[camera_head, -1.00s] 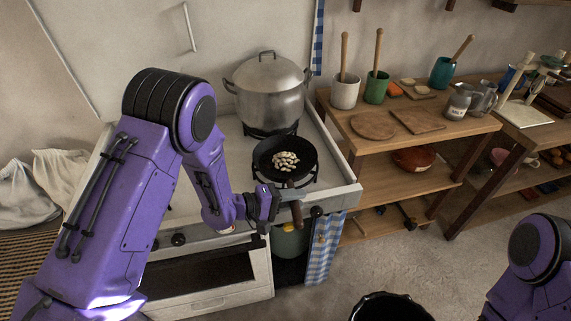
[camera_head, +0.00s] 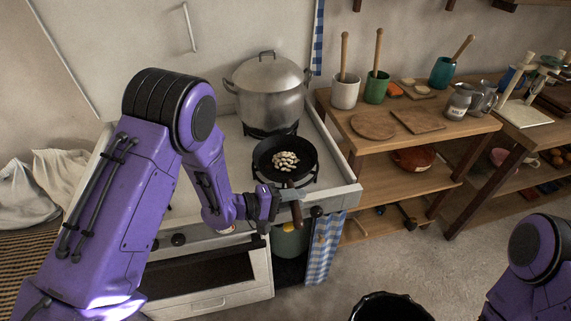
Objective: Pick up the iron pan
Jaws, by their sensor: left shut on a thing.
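The iron pan (camera_head: 304,160) is black and round and sits level over the front burner of the white stove. Several pale, bean-like pieces (camera_head: 285,160) lie in it. Its brown handle (camera_head: 296,212) points toward me past the stove's front edge. My left gripper (camera_head: 287,196) comes in from the left and is shut on the pan's handle. The fingers partly hide the handle. My right arm shows at the lower right, but its gripper is out of the picture.
A large lidded metal pot (camera_head: 268,90) stands on the burner behind the pan. A wooden shelf unit (camera_head: 440,140) with boards and utensil cups stands right of the stove. A black bin (camera_head: 390,307) is on the floor in front. A checked cloth (camera_head: 324,250) hangs at the stove's right.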

